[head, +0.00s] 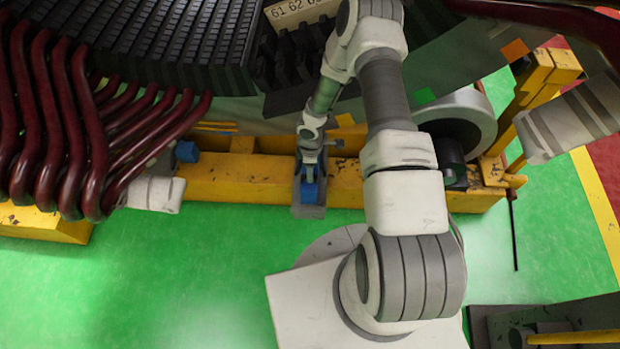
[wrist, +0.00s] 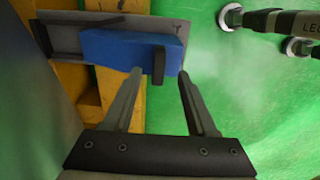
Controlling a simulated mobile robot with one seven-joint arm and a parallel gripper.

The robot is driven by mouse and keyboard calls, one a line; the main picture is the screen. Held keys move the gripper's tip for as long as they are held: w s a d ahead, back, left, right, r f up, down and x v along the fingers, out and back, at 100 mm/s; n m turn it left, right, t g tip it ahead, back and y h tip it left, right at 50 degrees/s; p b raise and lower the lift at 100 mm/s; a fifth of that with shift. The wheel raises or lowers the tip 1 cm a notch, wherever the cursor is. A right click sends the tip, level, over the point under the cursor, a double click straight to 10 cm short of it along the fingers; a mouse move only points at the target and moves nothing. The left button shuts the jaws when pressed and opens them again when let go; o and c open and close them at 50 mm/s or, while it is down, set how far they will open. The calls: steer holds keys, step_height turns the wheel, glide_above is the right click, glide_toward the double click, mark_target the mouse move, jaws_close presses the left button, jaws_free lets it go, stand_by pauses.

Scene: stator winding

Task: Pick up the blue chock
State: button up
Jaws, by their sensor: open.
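The blue chock (wrist: 112,50) lies on a grey metal plate (wrist: 62,38) at the top of the wrist view. A dark upright tab (wrist: 159,66) stands at its right end. My gripper (wrist: 160,74) is open, its two fingertips apart on either side of the tab in the picture. I cannot tell whether they touch it. In the head view the blue chock (head: 309,193) shows below my gripper (head: 310,172), at the front edge of the yellow beam. My wrist and gripper hide part of it there.
The yellow beam (head: 240,180) runs across the head view. A second blue piece (head: 187,152) sits farther left, near dark red coils (head: 60,120). Dark stator bars (head: 180,45) hang above. Green floor (head: 150,275) in front is clear.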

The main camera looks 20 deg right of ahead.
steer(key=f+b, duration=0.1)
steer(key=f, duration=0.2)
steer(key=f+b, duration=0.1)
steer(key=f, duration=0.2)
steer(key=shift+w+a, duration=0.1)
steer(key=shift+a, duration=0.1)
steer(key=shift+r, duration=0.1)
jaws_close()
